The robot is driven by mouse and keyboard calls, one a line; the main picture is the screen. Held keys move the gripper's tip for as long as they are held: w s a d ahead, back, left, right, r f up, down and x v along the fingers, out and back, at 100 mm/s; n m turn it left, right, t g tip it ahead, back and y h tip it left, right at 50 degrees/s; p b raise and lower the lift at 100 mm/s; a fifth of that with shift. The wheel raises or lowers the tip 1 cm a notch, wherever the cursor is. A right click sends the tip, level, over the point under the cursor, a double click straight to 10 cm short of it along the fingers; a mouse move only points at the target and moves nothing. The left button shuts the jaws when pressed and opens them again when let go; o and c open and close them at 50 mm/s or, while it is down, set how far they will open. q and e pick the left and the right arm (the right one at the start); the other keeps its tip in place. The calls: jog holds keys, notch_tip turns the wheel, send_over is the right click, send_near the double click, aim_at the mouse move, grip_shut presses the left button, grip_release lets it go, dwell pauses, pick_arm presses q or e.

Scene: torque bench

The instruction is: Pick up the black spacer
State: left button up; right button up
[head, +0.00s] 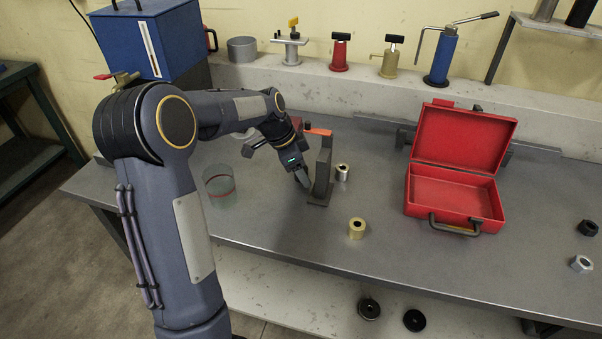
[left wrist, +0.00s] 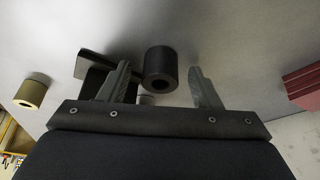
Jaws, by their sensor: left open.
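The black spacer (left wrist: 160,62), a dark cylinder with a hole in its end, shows in the left wrist view. There it appears between the two fingers of my left gripper (left wrist: 165,88), which is open, with a gap on both sides. In the head view, my left gripper (head: 303,178) points down at the bench beside a dark grey stand (head: 322,172). I cannot make out the black spacer in that view; the gripper and stand seem to hide it. My right gripper is not in view.
A silver spacer (head: 342,172) and a brass spacer (head: 357,229) stand right of the stand. A clear cup (head: 219,187) is left of my gripper. An open red toolbox (head: 455,190) is farther right, with a black nut (head: 588,228) and silver nut (head: 581,264) beyond. The middle front is clear.

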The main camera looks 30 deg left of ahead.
pick_arm(q)
jog(key=c, duration=1.1)
jog(key=shift+c, duration=0.3)
jog(key=shift+r, duration=0.3)
